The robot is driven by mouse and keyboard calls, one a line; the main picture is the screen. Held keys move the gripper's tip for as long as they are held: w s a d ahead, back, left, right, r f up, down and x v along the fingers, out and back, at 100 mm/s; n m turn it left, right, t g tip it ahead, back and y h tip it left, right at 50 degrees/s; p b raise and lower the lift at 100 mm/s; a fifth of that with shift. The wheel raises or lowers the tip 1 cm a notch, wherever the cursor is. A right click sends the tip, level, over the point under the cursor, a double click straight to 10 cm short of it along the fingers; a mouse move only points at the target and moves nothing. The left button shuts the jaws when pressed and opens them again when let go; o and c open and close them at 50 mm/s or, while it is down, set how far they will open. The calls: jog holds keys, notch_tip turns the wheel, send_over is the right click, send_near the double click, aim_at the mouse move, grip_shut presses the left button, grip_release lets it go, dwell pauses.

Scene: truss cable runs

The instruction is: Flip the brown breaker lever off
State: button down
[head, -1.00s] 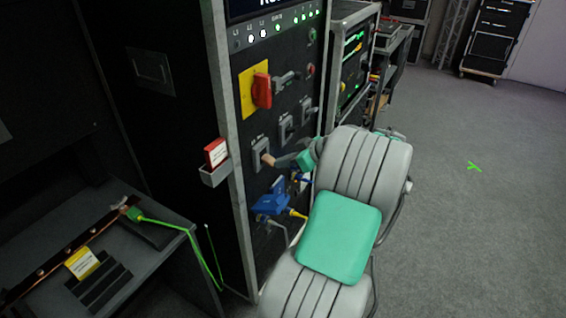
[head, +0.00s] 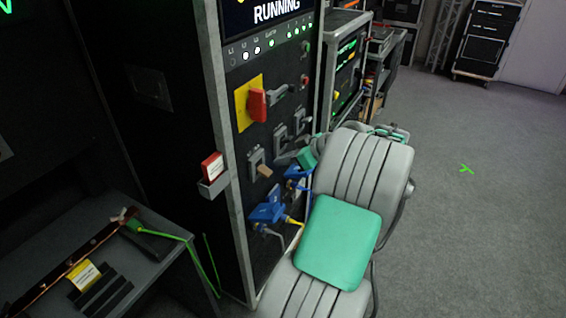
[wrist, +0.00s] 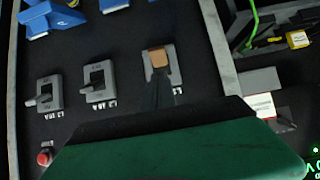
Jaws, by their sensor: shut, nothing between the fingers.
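The brown breaker lever (head: 264,171) sits in a grey bracket on the black panel and juts outward and slightly down in the head view. In the wrist view its brown tip (wrist: 159,57) lies at the upper end of its bracket. My gripper (head: 282,158) is shut and empty, to the right of and slightly above the lever in the head view. In the wrist view the dark fingers (wrist: 163,92) overlap the lower part of the bracket, just below the brown tip. I cannot tell whether they touch it.
Two grey breakers (wrist: 98,82) sit beside the brown one. A red handle on a yellow plate (head: 242,112) is above, blue connectors (head: 266,212) below. A red-and-white card holder (head: 212,175) juts from the cabinet's left edge. Floor (head: 480,220) at right is clear.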

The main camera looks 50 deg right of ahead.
jog(key=s+d+f+b, duration=0.1)
jog(key=s+d, duration=0.1)
jog(key=s, duration=0.7)
jog(key=shift+s+d+f+b, duration=0.15)
jog(key=shift+s+d+b, duration=0.1)
jog(key=shift+b, duration=0.15)
